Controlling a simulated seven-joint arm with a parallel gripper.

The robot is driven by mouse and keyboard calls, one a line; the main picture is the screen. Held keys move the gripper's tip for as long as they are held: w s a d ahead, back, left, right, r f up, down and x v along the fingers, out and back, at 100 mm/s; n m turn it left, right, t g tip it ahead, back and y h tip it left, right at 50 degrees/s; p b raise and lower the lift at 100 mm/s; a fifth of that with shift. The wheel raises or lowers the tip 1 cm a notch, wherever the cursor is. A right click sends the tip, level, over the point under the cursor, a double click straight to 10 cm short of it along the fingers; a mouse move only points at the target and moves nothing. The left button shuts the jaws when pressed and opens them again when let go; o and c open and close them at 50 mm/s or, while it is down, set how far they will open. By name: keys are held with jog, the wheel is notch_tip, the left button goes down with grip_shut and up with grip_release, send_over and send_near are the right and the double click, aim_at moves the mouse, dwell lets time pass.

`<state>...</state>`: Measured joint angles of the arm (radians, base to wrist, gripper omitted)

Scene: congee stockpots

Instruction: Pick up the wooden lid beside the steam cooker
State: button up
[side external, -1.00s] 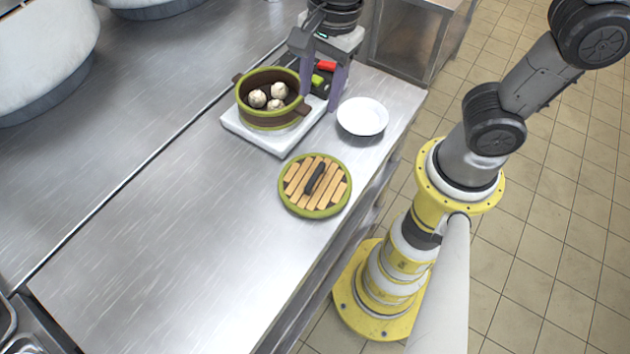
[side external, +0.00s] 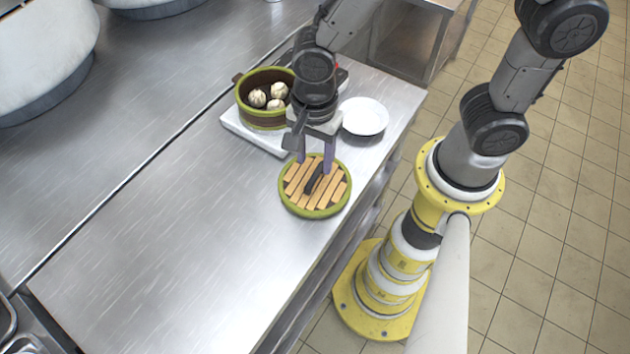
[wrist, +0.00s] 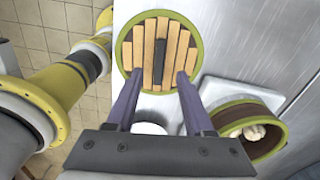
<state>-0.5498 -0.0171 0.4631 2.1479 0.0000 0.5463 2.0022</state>
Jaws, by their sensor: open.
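The wooden lid (side external: 298,192) is a round slatted disc with a green rim and a dark bar handle (side external: 313,178). It lies flat on the steel counter. In the wrist view the lid (wrist: 143,62) is at the top centre, its handle (wrist: 160,58) upright in the picture. My gripper (side external: 314,168) is open and empty, over the lid's far part. In the wrist view its fingers (wrist: 158,80) point at the lid, one either side of the handle's line. I cannot tell how high they are. The steam cooker (side external: 262,118), green-rimmed and brown, holds several white buns behind the gripper.
The cooker stands on a white slab (side external: 236,125). A white plate (side external: 364,116) lies to its right. Large pots (side external: 45,50) stand at the back left. The counter (side external: 190,240) left of the lid is clear. Its front edge runs near the lid's right side.

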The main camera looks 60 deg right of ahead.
aim_at(315, 175)
notch_tip(315, 175, down, 4)
jog(key=shift+f, duration=0.25)
grip_shut()
dwell(0.3)
